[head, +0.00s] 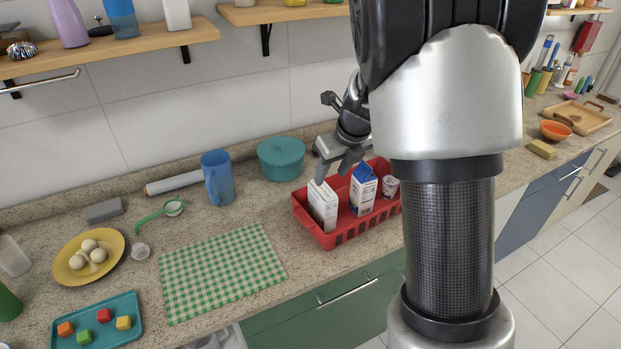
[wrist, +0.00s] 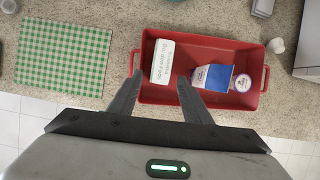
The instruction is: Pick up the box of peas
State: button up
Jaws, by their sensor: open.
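The box of peas (head: 323,205) appears to be the white carton with small lettering at the left end of the red basket (head: 328,240). It stands upright, and its top shows in the wrist view (wrist: 162,62). My gripper (head: 332,173) is open and empty, just above the box. In the wrist view the fingertips (wrist: 160,80) lie to the left and right of the box's near end. I cannot tell whether they touch it. My arm hides the basket's right end in the head view.
A blue-and-white carton (head: 363,190) and a small white cup (head: 390,187) share the basket, right of the box. A teal pot (head: 281,158) and blue pitcher (head: 217,177) stand behind to the left. A green checked cloth (head: 220,272) lies flat and empty left of the basket.

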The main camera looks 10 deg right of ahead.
aim_at(320, 202)
jog(key=x, duration=0.6)
jog(key=b+x, duration=0.1)
jog(key=x, duration=1)
jog(key=shift+d+f+b, duration=0.3)
jog(key=shift+f, duration=0.1)
jog(key=c, duration=1)
jog(key=shift+c, duration=0.4)
jog(key=shift+r, duration=0.15)
